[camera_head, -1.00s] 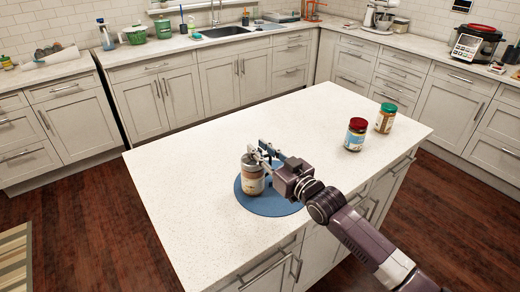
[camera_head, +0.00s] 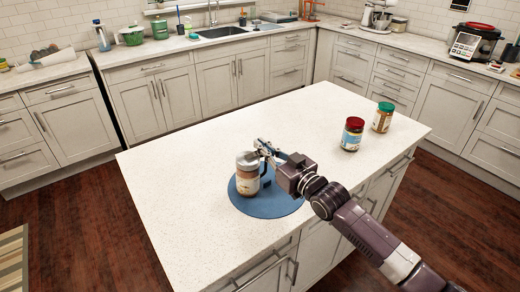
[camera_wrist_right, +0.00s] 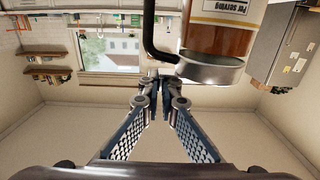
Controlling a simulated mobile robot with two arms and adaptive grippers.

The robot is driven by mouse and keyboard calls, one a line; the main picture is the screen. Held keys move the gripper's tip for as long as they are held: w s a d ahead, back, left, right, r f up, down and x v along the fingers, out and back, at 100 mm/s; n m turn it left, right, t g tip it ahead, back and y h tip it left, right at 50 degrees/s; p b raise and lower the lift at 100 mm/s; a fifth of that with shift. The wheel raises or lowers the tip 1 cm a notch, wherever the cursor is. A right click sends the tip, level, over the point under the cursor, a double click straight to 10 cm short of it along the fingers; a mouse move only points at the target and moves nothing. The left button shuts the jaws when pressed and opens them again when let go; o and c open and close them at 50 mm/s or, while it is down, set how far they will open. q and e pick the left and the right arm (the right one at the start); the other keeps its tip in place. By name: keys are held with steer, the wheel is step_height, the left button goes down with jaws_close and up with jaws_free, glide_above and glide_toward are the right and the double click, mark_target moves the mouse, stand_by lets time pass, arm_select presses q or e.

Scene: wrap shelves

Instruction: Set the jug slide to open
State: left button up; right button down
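The jug (camera_head: 247,180) stands upright on a round blue mat (camera_head: 270,207) on the island. It has a pale grey lid and a printed label over brown contents. In the right wrist view the jug (camera_wrist_right: 218,40) shows upside down, with a grey rim and a black handle (camera_wrist_right: 150,35). The slide itself cannot be made out. My right gripper (camera_head: 262,150) is at lid height, just right of the jug. In the wrist view its fingertips (camera_wrist_right: 161,84) are together beside the handle and rim, with nothing visible between them. My left gripper is not in view.
A red-lidded jar (camera_head: 352,134) and a green-lidded jar (camera_head: 383,117) stand on the island's right part. The left and far parts of the island top (camera_head: 200,150) are clear. Counters with a sink (camera_head: 221,32) line the walls.

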steer(key=c, duration=2.5)
jaws_free()
steer(key=shift+s+a, duration=0.15)
steer(key=shift+a, duration=0.05)
steer(key=o, duration=0.3)
steer(key=shift+o, duration=0.2)
steer(key=shift+d, duration=0.1)
steer(key=v, duration=1.2)
